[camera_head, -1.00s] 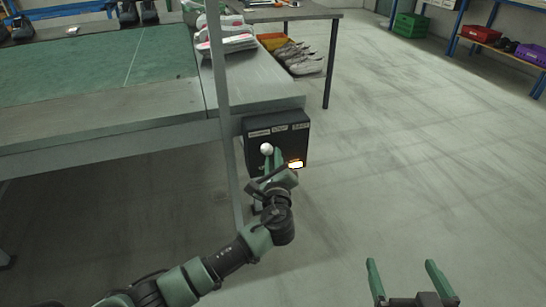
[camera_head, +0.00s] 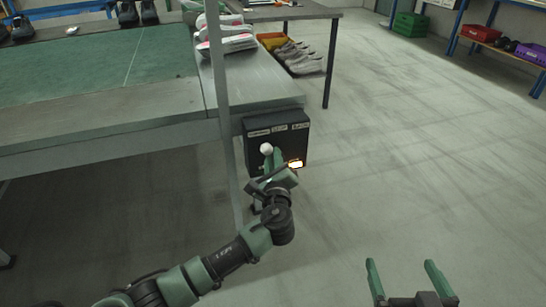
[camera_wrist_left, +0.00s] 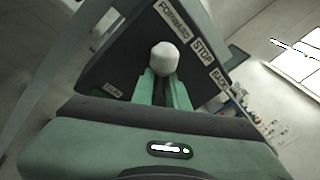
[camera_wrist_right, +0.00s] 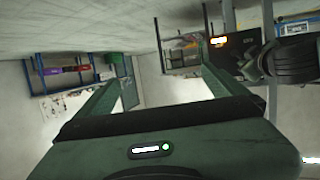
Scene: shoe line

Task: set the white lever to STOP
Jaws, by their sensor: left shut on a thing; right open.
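The white lever's round knob (camera_head: 266,148) stands out from the front of a dark control box (camera_head: 290,143) on the end of the line. In the left wrist view the knob (camera_wrist_left: 163,57) shows just beyond my fingertips. Labels on the box read Forward, STOP (camera_wrist_left: 203,50) and Back. In the head view the knob sits below the Forward label, left of STOP. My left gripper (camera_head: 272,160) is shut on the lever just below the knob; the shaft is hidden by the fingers. My right gripper (camera_head: 400,272) is open and empty above the floor, away from the box.
A grey upright post (camera_head: 222,110) stands just left of the box. The line's table with its green belt (camera_head: 90,65) extends to the left. An orange light glows on the box's lower right. Shoes (camera_head: 300,58) sit behind the line's end.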

